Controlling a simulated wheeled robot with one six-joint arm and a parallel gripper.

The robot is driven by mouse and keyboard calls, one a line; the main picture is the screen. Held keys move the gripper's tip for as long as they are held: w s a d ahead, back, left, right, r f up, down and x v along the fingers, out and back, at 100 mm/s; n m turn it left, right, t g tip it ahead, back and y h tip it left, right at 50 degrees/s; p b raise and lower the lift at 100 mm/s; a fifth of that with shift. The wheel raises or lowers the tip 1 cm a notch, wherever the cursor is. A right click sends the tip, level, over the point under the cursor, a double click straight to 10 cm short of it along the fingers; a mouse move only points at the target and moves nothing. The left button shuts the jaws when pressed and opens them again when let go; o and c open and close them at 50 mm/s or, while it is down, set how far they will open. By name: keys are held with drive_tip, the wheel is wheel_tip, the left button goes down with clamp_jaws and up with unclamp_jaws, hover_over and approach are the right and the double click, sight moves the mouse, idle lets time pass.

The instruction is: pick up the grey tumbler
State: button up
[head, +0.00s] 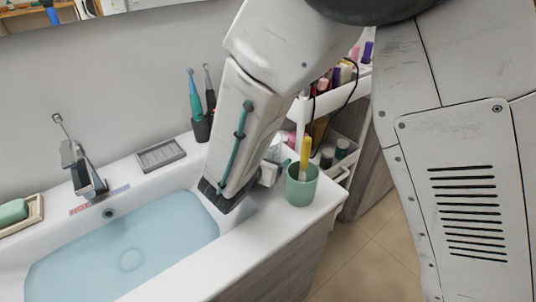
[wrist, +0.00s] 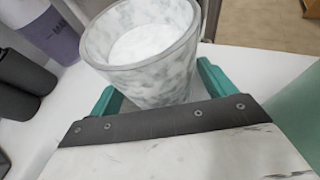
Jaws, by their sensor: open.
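The grey tumbler (wrist: 150,75) has a marbled wall and a pale inside, and stands upright on the white counter in the wrist view. My gripper (wrist: 160,88) is open, with one teal finger on each side of the tumbler's lower part. I cannot tell whether the fingers touch it. In the head view, a small part of the tumbler (head: 275,148) shows behind my arm, and the fingers are mostly hidden there.
A green cup (head: 302,187) with a yellow item stands close to my gripper on the right. A dark toothbrush holder (head: 202,127) and a grey soap tray (head: 161,155) stand behind the water-filled basin (head: 120,250). A lilac container (wrist: 52,35) stands left of the tumbler.

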drive_tip(key=c, duration=1.2)
drive_tip(key=shift+c, duration=0.2)
drive_tip(key=shift+r, duration=0.2)
